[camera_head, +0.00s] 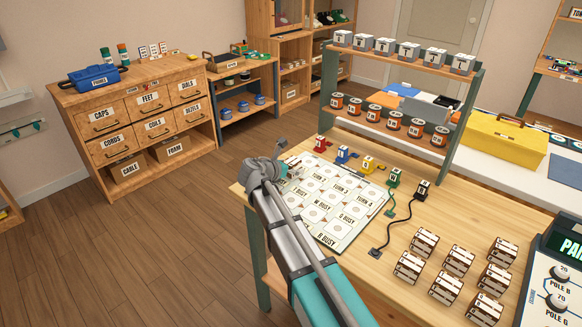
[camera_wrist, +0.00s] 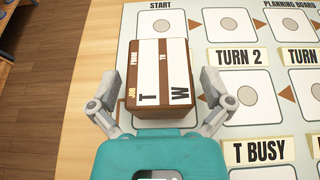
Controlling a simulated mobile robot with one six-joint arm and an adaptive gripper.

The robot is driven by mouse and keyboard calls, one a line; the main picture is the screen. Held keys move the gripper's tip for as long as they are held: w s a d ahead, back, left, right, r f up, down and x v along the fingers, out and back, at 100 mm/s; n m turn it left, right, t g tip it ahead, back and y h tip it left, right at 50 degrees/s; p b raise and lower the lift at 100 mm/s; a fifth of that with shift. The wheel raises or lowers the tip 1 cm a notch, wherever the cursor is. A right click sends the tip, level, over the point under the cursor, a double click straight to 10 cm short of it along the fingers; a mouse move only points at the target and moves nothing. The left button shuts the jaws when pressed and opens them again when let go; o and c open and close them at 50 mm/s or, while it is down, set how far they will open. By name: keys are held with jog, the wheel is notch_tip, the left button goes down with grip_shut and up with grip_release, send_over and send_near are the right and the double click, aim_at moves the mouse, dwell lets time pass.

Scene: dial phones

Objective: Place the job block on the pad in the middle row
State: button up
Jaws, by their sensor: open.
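A brown-and-white job block (camera_wrist: 160,80), marked JOB FROM T TO W, stands on the planning board (camera_wrist: 120,20) in the START column. A bare pad with a grey disc (camera_wrist: 162,25) shows just beyond it. My gripper (camera_wrist: 157,92) is open around the block, one finger on each side.
Several job blocks (camera_head: 455,262) stand at the table's right front. Small coloured blocks (camera_head: 367,164) line the board's far edge; a black one (camera_head: 422,190) has a cable. A shelf rack (camera_head: 400,90) stands behind.

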jog(key=shift+r, duration=0.1)
jog(key=shift+s+a+r+p, duration=0.25)
jog(key=shift+s+a+p, duration=0.1)
jog(key=shift+s, duration=0.1)
jog(key=p+v, duration=0.3)
jog(key=v, duration=0.6)
jog(key=shift+s+a+r+p, duration=0.15)
jog(key=shift+r+p, duration=0.05)
jog(key=shift+p, duration=0.15)
jog(key=shift+s+a+r, duration=0.15)
jog(key=shift+s+a, duration=0.2)
jog(key=shift+s, duration=0.15)
